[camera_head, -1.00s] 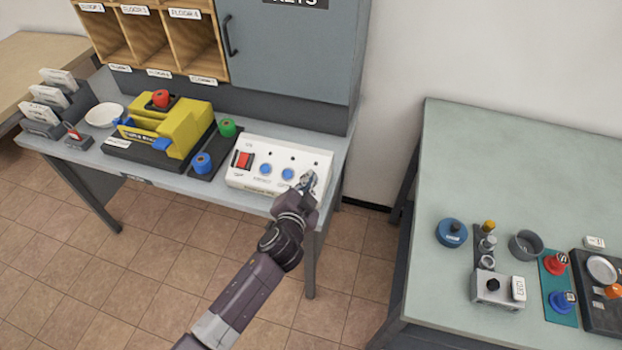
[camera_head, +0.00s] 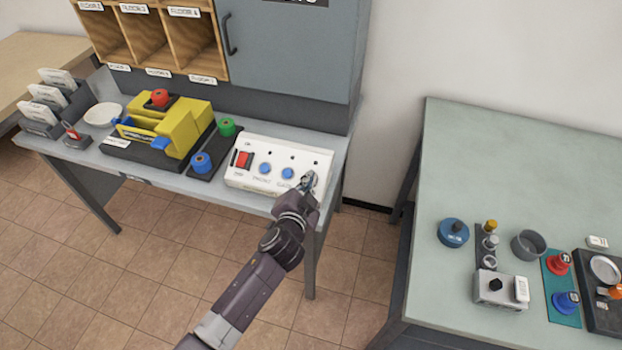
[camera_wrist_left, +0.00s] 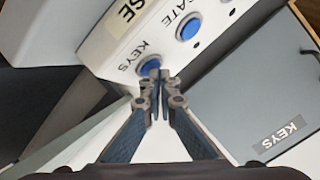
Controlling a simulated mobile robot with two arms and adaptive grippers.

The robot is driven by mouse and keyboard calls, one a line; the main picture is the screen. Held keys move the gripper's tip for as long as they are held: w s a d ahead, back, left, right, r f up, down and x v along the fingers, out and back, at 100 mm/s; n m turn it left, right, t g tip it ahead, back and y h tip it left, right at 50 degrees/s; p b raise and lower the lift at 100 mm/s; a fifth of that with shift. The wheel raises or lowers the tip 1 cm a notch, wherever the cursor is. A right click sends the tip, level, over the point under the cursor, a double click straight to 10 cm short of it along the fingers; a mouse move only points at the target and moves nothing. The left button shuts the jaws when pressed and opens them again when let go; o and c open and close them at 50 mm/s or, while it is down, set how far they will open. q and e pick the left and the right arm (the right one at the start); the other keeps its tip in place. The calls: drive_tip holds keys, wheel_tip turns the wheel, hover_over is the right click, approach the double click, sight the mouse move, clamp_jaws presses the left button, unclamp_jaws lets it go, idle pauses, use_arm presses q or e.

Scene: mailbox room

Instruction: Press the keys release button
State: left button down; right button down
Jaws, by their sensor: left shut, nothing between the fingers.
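The white control box (camera_head: 247,177) sits on the desk under the grey cabinet, with a red switch and blue buttons on its sloped face. In the left wrist view the blue keys button (camera_wrist_left: 150,67) is beside the label KEYS, and another blue button (camera_wrist_left: 188,28) is by the label ending in GATE. My left gripper (camera_head: 308,182) is at the right end of the box. In the wrist view its shut, empty fingertips (camera_wrist_left: 158,76) are at the keys button and cover part of it. I cannot tell whether the button is pushed in. My right gripper is not in view.
The grey cabinet (camera_head: 290,50) stands behind the box, labelled KEYS in the wrist view. A second table (camera_head: 500,160) with small items stands at right, past a floor gap.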

use_arm(q)
drive_tip(key=shift+w+f, duration=0.1)
drive_tip(key=shift+f, duration=0.1)
drive_tip(key=shift+r, duration=0.1)
idle(0.4)
drive_tip(key=shift+s+a+r+p, duration=0.1)
drive_tip(key=shift+s+r+p, duration=0.25)
drive_tip(key=shift+r+p, duration=0.25)
drive_tip(key=r+p, duration=0.1)
drive_tip(key=s+r+p, duration=0.1)
drive_tip(key=r+p, duration=0.1)
drive_tip(key=s+r+p, duration=0.1)
drive_tip(key=shift+a+r+p, duration=0.2)
drive_tip(key=shift+a+p, duration=0.1)
drive_tip(key=shift+p, duration=0.1)
idle(0.3)
